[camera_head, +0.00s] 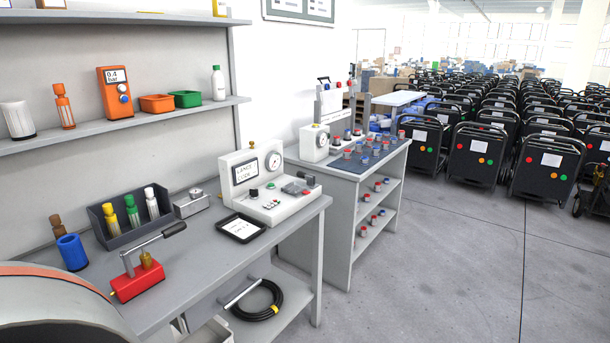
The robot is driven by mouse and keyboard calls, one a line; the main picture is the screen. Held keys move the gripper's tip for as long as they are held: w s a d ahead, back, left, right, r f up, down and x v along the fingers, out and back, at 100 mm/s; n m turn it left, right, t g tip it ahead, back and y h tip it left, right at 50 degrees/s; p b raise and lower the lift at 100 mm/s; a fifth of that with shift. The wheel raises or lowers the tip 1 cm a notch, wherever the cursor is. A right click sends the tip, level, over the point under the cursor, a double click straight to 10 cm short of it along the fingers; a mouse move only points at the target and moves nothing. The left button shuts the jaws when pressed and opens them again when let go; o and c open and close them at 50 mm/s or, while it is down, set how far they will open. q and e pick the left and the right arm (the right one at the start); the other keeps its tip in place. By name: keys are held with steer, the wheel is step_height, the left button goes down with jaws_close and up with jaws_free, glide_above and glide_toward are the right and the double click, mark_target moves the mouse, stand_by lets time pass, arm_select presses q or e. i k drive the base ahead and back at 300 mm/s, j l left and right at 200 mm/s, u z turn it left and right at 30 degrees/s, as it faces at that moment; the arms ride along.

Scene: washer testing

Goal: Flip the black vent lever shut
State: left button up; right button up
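A white test console (268,190) with a round gauge and a small display stands at the right end of the grey workbench (205,262). A small dark lever-like part (304,178) sits at the console's right end, beside a grey block. It is too small to tell whether this is the vent lever or how it is set. A red hand pump (138,279) on the bench has a long grey arm with a black grip (174,229), raised toward the right. Neither of my grippers is in view.
A dark bottle rack (127,233) and a blue cup (72,252) stand to the left. A second bench (350,170) holds small red and blue parts. Floor (440,270) to the right is clear, with black carts (480,155) behind.

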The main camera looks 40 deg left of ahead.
mark_target(300, 174)
steer(key=i+u, duration=0.1)
steer(key=i, duration=1.85)
steer(key=i+u, duration=0.2)
steer(key=i, duration=0.45)
steer(key=i+l+u, duration=0.25)
steer(key=i, duration=0.45)
steer(key=i+l+u, duration=0.15)
steer(key=i+u, duration=0.15)
steer(key=u, duration=0.15)
steer(key=i+l+u, duration=0.25)
steer(key=u, duration=0.15)
steer(key=i+l+u, duration=0.25)
steer(key=u, duration=0.2)
steer(key=i+l+u, duration=0.15)
steer(key=l+u, duration=0.25)
steer(key=i+l+u, duration=0.1)
steer(key=l+u, duration=0.8)
steer(key=i+l, duration=0.05)
